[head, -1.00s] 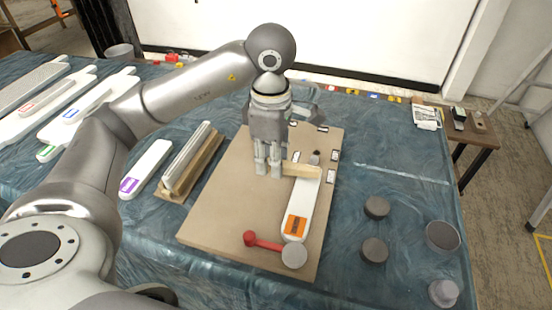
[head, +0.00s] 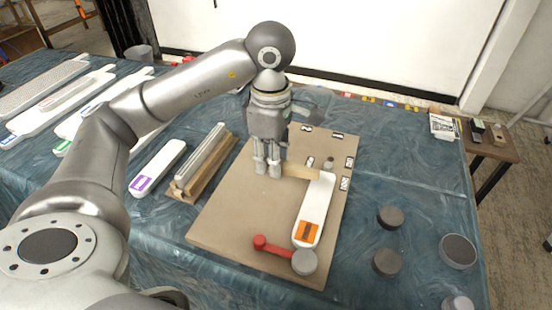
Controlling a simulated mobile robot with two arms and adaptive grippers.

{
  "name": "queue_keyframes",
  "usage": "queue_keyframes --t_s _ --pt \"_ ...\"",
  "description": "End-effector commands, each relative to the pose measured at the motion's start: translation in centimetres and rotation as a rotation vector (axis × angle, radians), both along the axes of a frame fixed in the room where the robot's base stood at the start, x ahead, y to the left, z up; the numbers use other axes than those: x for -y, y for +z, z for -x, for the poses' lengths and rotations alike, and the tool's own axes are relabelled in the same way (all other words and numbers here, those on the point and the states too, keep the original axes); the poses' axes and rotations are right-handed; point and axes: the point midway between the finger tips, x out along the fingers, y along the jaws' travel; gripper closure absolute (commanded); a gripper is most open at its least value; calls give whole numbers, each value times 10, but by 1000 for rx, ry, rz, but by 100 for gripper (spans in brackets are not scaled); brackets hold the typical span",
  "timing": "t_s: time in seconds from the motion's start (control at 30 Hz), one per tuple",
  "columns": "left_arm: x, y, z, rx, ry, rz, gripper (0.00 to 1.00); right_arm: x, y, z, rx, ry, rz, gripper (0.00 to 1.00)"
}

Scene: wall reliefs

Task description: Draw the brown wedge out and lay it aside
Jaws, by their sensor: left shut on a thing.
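The brown wedge (head: 300,171) is a pale tan strip low over the tan board (head: 225,215). Its right end is at the upper left edge of a white bar with an orange label (head: 312,212); I cannot tell whether they touch. My left gripper (head: 268,168) is shut on the wedge's left end, with the fingers pointing down at the board. The fingers hide that end. My right gripper is not in view.
A red lever (head: 272,246) with a grey round knob (head: 304,262) is at the bar's near end. A wooden holder (head: 206,172) stands left of the board. Dark round pieces (head: 390,217) lie to the right. The board's left part is clear.

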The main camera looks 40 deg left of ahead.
Motion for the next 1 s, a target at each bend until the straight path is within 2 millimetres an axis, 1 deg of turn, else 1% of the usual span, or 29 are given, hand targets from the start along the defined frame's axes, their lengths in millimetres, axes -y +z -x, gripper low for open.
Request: queue_keyframes --t_s 0.7,1.0 --pt "-21 -1 5 0 2 0 100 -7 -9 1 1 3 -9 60" --pt "-26 -1 6 0 0 0 100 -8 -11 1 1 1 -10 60"
